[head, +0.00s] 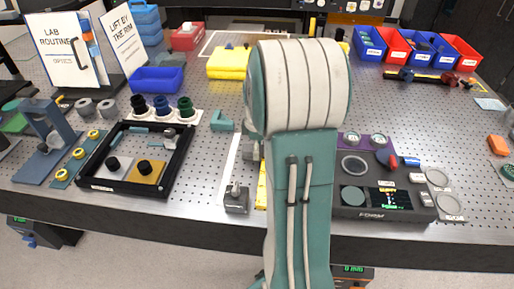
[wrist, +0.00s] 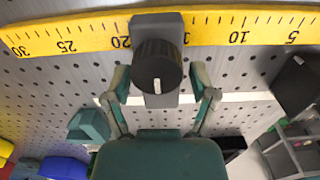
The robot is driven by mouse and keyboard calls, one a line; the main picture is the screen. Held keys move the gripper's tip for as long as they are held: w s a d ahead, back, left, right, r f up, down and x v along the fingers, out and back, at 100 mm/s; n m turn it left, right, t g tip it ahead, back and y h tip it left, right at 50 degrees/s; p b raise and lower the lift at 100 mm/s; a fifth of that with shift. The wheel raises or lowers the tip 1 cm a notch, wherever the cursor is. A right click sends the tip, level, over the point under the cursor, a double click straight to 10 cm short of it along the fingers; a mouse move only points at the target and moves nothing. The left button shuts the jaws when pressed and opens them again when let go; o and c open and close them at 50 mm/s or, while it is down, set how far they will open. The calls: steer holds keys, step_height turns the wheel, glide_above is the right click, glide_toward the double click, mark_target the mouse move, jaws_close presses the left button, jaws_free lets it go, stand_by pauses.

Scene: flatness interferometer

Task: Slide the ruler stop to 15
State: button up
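The yellow ruler (wrist: 90,38) runs across the top of the wrist view, its numbers upside down, from 30 at left to 5 at right. The ruler stop is a grey block (wrist: 147,22) across the ruler with a black round knob (wrist: 158,66) bearing a white line. The stop sits between the 20 and the 10, and a partly covered numeral shows at its right edge. My gripper (wrist: 160,82) is open, with one finger on each side of the knob and gaps visible. In the head view a strip of the ruler (head: 262,190) shows; my arm hides the stop and gripper.
A white strip (wrist: 240,98) lies beside the ruler on the perforated table. A teal block (wrist: 90,124) lies at left and a dark block (wrist: 297,84) at right. In the head view a grey panel with dials (head: 385,213) stands right of my arm.

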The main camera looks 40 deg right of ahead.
steer(key=shift+r, duration=0.1)
step_height(320, 180, up, 12)
stand_by(0.7)
steer(key=shift+w, duration=0.1)
stand_by(0.6)
